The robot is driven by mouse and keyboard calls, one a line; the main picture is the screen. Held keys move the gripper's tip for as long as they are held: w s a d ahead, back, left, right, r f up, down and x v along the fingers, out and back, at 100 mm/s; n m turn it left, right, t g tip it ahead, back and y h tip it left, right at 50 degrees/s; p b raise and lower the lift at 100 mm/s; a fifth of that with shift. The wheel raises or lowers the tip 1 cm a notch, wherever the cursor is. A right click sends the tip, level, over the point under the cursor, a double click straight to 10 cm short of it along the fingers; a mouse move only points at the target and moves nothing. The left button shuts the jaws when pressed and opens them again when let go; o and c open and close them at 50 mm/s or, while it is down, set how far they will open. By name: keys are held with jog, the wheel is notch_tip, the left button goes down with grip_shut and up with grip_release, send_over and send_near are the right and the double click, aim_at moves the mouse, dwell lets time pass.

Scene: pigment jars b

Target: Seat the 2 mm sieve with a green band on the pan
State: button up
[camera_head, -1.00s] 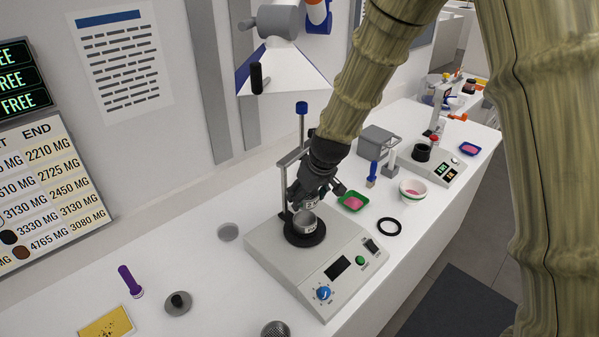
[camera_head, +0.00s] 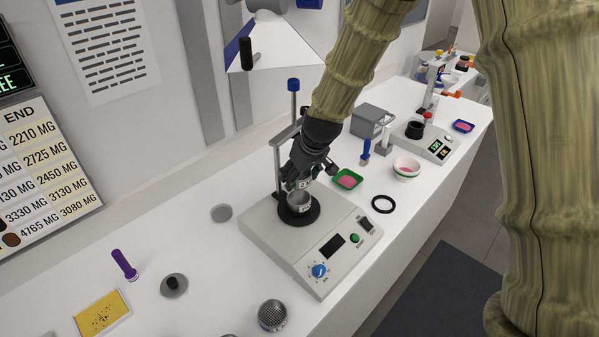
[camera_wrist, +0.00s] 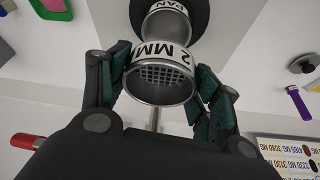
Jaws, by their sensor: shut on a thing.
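My gripper (camera_wrist: 162,88) is shut on the 2 MM sieve (camera_wrist: 160,78), a small metal cup with mesh and a white label. No green band can be made out on it. The pan (camera_wrist: 166,20), a metal cup labelled PAN, is right beyond the sieve, roughly in line with it. I cannot tell whether they touch. In the head view, my gripper (camera_head: 304,180) holds the sieve (camera_head: 305,184) just over the pan (camera_head: 298,202). The pan sits on the black round plate (camera_head: 312,216) of the grey shaker (camera_head: 275,237). The gripper partly hides the sieve.
A shaker post (camera_head: 277,170) with a blue top stands close behind the gripper. A green tray (camera_head: 347,181), a black ring (camera_head: 383,204) and a white bowl (camera_head: 406,168) lie to the right. A mesh-topped cup (camera_head: 272,315) stands in front.

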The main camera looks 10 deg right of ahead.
aim_at(299, 185)
jog(key=shift+w+f+b, duration=0.15)
jog(key=shift+f+b, duration=0.2)
jog(key=shift+f, duration=0.55)
jog(key=shift+f+b, duration=0.6)
jog(key=shift+f, duration=0.6)
jog(key=shift+f+b, duration=0.3)
jog(key=shift+f, duration=0.8)
dwell(1.0)
jog(key=o, duration=1.2)
jog(key=shift+c, duration=0.2)
jog(key=shift+r, duration=0.1)
jog(key=v, duration=1.2)
